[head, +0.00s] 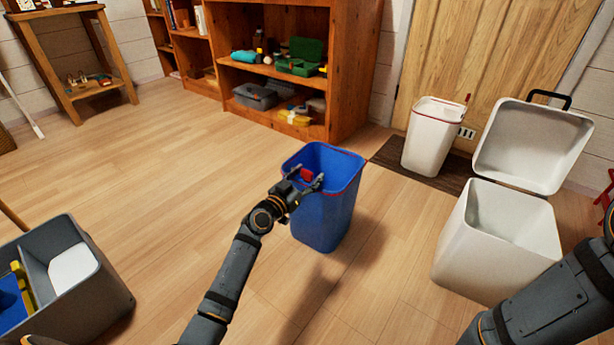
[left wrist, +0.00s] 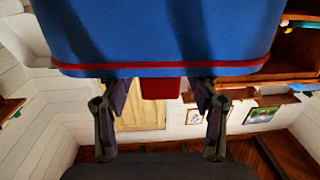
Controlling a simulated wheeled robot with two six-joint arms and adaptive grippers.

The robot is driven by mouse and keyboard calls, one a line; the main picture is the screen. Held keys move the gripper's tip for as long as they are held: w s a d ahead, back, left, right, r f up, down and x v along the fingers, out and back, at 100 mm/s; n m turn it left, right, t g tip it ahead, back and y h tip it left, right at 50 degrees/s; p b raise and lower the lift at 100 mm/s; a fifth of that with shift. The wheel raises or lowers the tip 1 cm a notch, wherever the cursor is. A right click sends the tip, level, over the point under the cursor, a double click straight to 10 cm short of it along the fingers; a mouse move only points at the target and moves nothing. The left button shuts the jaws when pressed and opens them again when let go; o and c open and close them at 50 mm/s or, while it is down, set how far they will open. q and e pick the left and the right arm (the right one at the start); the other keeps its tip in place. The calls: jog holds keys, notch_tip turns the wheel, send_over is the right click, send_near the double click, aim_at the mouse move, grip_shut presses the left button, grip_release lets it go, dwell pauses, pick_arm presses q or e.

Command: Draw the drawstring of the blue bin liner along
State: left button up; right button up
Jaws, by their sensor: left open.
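The blue bin liner (head: 325,215) shows as a blue, open-topped bin shape standing on the floor at the middle of the head view. Its red drawstring (left wrist: 90,69) runs along the rim in the left wrist view. A red tab (head: 306,174) sits at the rim; in the left wrist view the red tab (left wrist: 161,89) lies between the fingers, with a visible space on each side. My left gripper (head: 307,182) is open at the rim's near left side. Contact with the rim cannot be told. My right gripper is out of view; only my right arm shows.
A white bin (head: 428,138) with a red rim line stands on a dark mat (head: 394,158) by the door. A white lidded box (head: 487,243) stands open at right. A grey divided bin (head: 95,300) is at lower left. Wooden shelves (head: 345,75) stand behind. Floor left of the blue bin is clear.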

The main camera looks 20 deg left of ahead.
pick_arm(q)
jog(key=v, duration=1.2)
jog(key=shift+r, duration=0.1)
